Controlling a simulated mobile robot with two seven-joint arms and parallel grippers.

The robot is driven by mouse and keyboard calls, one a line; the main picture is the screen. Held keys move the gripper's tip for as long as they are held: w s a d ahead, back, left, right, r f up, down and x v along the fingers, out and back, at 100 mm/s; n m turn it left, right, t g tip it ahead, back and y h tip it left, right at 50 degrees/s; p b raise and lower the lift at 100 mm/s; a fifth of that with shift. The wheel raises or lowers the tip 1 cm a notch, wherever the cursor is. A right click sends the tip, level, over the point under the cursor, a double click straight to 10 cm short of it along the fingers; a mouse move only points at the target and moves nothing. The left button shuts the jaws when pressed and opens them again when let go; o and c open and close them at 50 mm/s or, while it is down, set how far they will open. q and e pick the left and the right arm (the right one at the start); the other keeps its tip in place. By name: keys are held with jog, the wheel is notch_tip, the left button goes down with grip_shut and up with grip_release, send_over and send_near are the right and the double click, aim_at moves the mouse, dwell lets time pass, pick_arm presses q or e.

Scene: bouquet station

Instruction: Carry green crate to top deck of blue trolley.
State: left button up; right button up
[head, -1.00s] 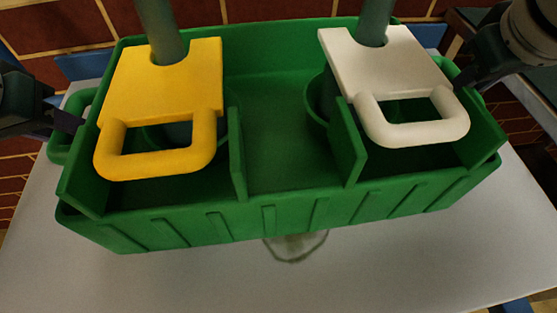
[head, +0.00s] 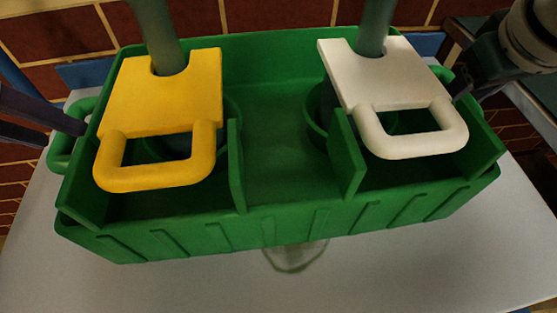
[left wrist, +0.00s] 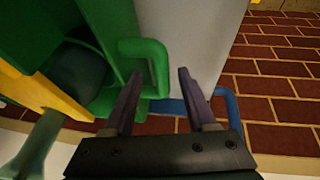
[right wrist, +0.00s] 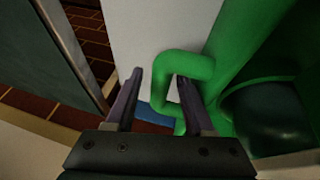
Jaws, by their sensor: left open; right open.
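The green crate (head: 290,225) stands level over a pale grey surface (head: 400,265), with blue parts (head: 85,72) showing behind it; this may be the trolley's deck. My left gripper (head: 62,133) is open beside the crate's left end handle (head: 60,150). In the left wrist view the handle (left wrist: 155,60) lies just beyond the open fingers (left wrist: 158,95). My right gripper (head: 466,95) is open at the right end handle (head: 442,75), partly hidden in the head view. In the right wrist view that handle (right wrist: 185,65) reaches between or just past the fingers (right wrist: 160,95).
The crate carries a yellow-handled piece (head: 160,95) and a white-handled piece (head: 385,75), with green tubes rising. A blue tube (left wrist: 230,110) shows beside the left gripper. A dark panel (right wrist: 45,55) stands near the right gripper. A brick-patterned surface lies beyond.

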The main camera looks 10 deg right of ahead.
jog(key=v, duration=1.2)
jog(key=shift+a, duration=0.1)
